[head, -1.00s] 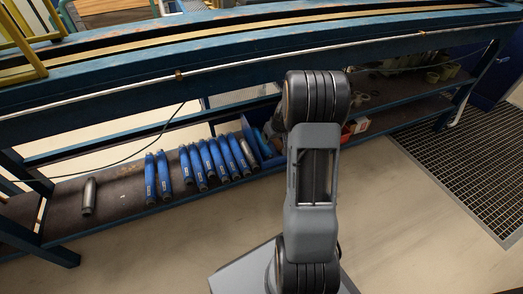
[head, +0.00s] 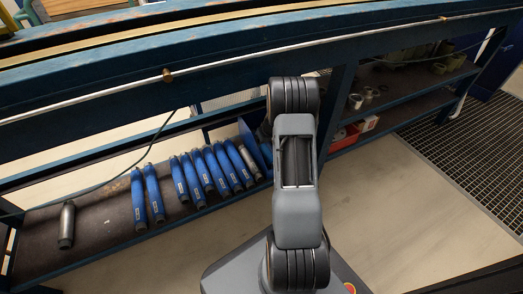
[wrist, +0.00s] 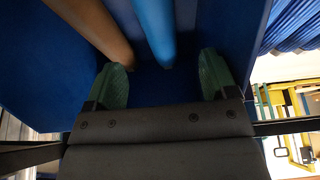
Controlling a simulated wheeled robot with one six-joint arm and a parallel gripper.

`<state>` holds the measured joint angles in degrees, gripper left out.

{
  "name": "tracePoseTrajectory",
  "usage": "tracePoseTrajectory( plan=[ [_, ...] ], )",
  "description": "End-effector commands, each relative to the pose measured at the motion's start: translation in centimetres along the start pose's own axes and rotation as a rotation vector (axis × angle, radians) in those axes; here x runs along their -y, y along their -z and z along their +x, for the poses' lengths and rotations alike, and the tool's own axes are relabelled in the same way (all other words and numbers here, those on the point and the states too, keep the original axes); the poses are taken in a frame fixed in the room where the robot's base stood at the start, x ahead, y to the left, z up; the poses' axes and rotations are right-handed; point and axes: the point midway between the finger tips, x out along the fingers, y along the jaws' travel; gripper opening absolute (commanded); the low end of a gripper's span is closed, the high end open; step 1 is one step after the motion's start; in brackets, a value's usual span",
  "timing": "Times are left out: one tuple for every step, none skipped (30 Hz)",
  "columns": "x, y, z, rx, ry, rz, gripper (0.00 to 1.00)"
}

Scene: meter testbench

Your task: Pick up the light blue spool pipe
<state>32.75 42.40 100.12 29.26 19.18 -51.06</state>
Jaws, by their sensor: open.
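The light blue spool pipe (wrist: 154,28) shows in the wrist view, running from the top edge down to an end near the middle. My gripper (wrist: 163,62) is open, with one green fingertip on each side of that end. The pipe is not gripped, and I cannot tell whether a finger touches it. A brown pipe (wrist: 95,20) lies left of it, close to the left fingertip. In the head view my arm hides the gripper, and I cannot make out the light blue pipe clearly.
Dark blue walls surround the pipes in the wrist view. In the head view a blue bin (head: 248,141) stands on the lower shelf beside several darker blue pipes (head: 190,180). The bench beam (head: 110,95) runs above.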

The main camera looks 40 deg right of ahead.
Motion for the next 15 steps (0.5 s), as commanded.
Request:
tracePoseTrajectory(
  plan=[
    [0.0,-0.2,1.3,0.002,0.001,0.001,0.79],
    [-0.1,-0.2,1.7,0.001,0.0,0.002,0.79],
    [-0.1,-0.2,2.2,0.001,0.0,0.003,0.79],
    [-0.1,-0.2,2.6,0.001,0.0,0.003,0.79],
    [-0.1,-0.1,3.0,0.001,0.0,0.003,0.79],
    [-0.1,-0.1,3.3,0.0,0.0,0.002,0.79],
    [-0.1,-0.1,3.6,0.001,0.0,0.002,0.79],
    [-0.1,-0.1,3.8,0.001,0.0,0.002,0.79],
    [0.0,-0.1,4.0,0.0,0.0,0.002,0.79],
    [0.0,0.0,4.1,0.0,0.0,0.001,0.79],
    [0.0,0.0,4.1,0.0,0.0,0.001,0.79],
    [0.0,0.0,4.2,-0.001,0.0,0.0,0.79],
    [0.0,0.0,4.4,0.0,0.0,0.0,0.79],
    [0.1,0.0,4.7,0.0,0.001,0.0,0.79],
    [0.1,-0.1,5.2,0.001,0.001,0.0,0.79]
  ],
)
